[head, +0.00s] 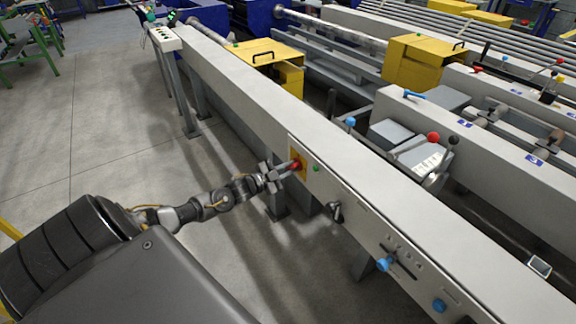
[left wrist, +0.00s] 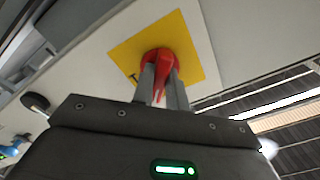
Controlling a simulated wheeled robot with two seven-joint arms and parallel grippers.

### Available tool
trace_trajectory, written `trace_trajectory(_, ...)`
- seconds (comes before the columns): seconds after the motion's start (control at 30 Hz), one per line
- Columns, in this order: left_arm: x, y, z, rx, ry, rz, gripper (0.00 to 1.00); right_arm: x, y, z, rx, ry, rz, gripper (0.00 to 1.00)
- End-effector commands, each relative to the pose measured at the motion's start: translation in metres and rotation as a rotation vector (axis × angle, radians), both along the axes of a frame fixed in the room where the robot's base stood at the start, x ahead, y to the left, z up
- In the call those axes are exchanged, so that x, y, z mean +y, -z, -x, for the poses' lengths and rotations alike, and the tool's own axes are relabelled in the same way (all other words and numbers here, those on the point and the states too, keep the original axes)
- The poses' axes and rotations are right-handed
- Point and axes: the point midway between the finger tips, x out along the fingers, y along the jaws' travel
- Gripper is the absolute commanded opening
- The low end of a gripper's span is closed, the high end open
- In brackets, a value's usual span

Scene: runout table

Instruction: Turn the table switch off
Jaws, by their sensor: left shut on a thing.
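The table switch (head: 297,164) is a red knob on a yellow plate on the front face of the long light-grey runout table (head: 262,117). In the left wrist view the red switch (left wrist: 158,58) stands in front of the yellow plate (left wrist: 185,38). My left gripper (head: 287,168) reaches it from the left, and in the left wrist view its two fingers (left wrist: 160,88) are closed on the red knob from both sides. The fingers hide part of the knob, and I cannot read any position marks. My right gripper is in neither view.
A green button (head: 316,168) sits just right of the yellow plate. A black handle (head: 336,211) and blue knobs (head: 384,264) are farther along the same face. A table leg (head: 277,206) stands below my gripper. The floor (head: 110,130) at left is clear.

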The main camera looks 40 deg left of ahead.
Motion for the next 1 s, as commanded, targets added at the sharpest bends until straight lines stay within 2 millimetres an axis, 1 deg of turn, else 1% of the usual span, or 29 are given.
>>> trace_trajectory(0.03, 0.0, -0.002, 0.0, 0.014, -0.002, 0.044, 0.0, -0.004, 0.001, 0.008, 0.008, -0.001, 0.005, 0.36)
trace_trajectory(0.1, 0.0, -0.002, 0.0, 0.034, -0.002, 0.109, 0.0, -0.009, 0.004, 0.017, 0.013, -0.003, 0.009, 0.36)
trace_trajectory(0.3, 0.001, -0.001, 0.0, 0.088, -0.002, 0.289, 0.0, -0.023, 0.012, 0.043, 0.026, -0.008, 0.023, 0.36)
trace_trajectory(0.53, 0.0, -0.001, 0.0, 0.143, -0.003, 0.474, 0.0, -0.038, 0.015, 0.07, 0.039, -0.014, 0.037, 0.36)
trace_trajectory(0.8, 0.0, 0.0, 0.0, 0.189, -0.002, 0.629, 0.0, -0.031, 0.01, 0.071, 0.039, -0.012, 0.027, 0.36)
trace_trajectory(1.0, 0.0, 0.0, 0.0, 0.207, -0.002, 0.689, 0.0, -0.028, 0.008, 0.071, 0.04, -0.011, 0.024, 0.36)
